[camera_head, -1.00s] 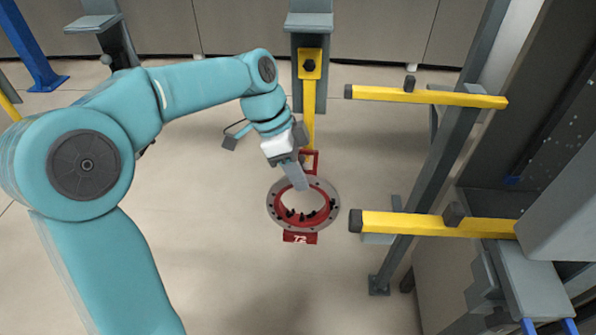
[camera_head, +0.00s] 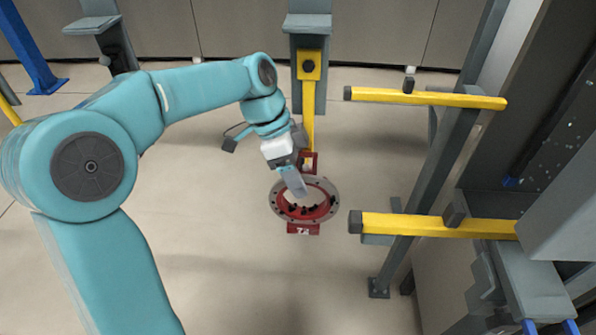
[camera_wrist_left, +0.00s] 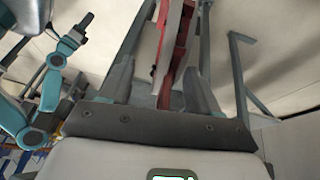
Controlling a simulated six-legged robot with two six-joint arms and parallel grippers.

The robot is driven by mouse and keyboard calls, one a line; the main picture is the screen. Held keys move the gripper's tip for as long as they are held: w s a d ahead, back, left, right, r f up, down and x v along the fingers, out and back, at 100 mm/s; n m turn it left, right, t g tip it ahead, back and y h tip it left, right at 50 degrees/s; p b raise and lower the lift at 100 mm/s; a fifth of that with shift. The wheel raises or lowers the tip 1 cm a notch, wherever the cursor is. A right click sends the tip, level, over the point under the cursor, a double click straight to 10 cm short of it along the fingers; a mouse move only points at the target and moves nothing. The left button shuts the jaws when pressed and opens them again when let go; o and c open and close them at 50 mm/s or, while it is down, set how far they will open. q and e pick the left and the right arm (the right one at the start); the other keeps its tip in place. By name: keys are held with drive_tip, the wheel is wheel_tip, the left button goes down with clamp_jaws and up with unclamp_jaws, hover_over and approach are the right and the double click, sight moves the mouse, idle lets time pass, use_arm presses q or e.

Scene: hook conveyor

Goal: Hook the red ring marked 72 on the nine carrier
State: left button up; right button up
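The red ring marked 72 (camera_head: 332,205) has a grey bolted flange, a red tab with a white 72 at its near side and a red bracket at its far side. My left gripper (camera_head: 296,182) is at its far-left rim, one finger showing over the opening. No nine marking is readable. My right gripper is out of view.
Two yellow bars with dark end caps, a far one (camera_head: 420,97) and a near one (camera_head: 440,225), reach left from a grey post (camera_head: 440,160). The near bar's end is close to the ring's right side. Open floor lies below the ring.

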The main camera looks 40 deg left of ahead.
use_arm(q)
drive_tip(key=shift+f, duration=0.1)
drive_tip(key=p+v, duration=0.1)
drive_tip(key=v, duration=1.5)
drive_tip(key=shift+a+r+p, duration=0.15)
drive_tip(key=shift+r+p, duration=0.1)
drive_tip(key=shift+p, duration=0.1)
drive_tip(key=shift+s, duration=0.1)
drive_tip(key=shift+s, duration=0.15)
